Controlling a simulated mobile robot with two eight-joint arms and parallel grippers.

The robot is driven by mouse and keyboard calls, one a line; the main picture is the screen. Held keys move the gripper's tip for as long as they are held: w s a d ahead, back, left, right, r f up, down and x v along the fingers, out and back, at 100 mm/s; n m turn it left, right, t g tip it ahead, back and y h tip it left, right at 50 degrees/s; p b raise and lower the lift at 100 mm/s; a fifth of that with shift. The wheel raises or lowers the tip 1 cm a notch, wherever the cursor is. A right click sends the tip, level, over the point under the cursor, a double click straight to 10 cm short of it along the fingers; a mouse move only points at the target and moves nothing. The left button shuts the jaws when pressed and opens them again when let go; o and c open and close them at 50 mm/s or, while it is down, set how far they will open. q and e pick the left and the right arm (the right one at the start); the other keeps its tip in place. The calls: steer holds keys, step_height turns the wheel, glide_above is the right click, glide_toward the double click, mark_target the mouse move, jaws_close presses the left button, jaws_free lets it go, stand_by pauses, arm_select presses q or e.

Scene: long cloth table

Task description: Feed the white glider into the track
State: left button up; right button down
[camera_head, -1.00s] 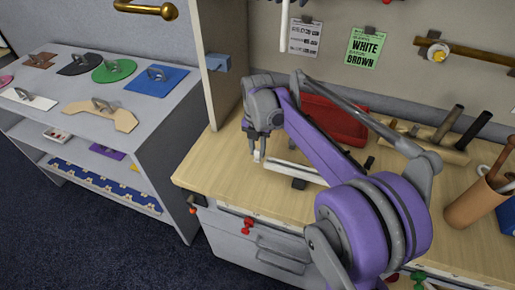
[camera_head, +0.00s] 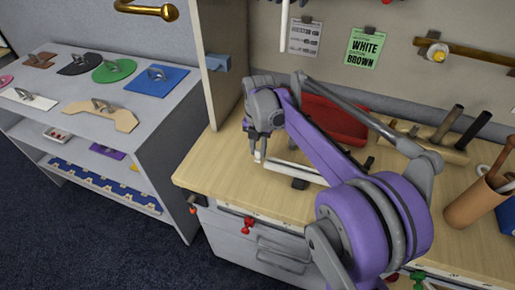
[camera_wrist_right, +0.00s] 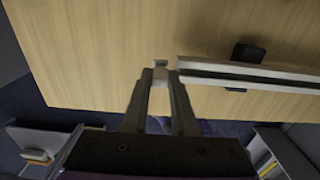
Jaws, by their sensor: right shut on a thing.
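My right gripper (camera_head: 259,145) points down over the wooden bench top and is shut on the white glider (camera_head: 257,157). The small white glider shows between the fingertips in the right wrist view (camera_wrist_right: 160,78). The white track (camera_head: 295,173) lies on dark supports, and its left end is just right of the glider. In the right wrist view the track (camera_wrist_right: 250,74) has a dark slot along its length. Its near end looks close to the right finger; I cannot tell whether the glider touches it. My left gripper is not in view.
A red bin (camera_head: 333,122) stands behind my right arm on the bench (camera_head: 215,172). A brown cup of tools (camera_head: 474,206) is at the right. A grey shelf (camera_head: 165,120) with flat coloured pieces stands left. The bench's left part is clear.

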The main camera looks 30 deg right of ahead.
steer(key=shift+s+d, duration=1.45)
steer(key=shift+s, duration=0.2)
steer(key=shift+s+d, duration=1.4)
steer(key=shift+s, duration=0.3)
steer(key=shift+s+d, duration=1.45)
steer(key=shift+s, duration=0.2)
steer(key=c, duration=0.6)
jaws_free()
step_height(320, 180, up, 11)
steer(key=shift+f+p, duration=0.1)
steer(key=shift+p, duration=0.35)
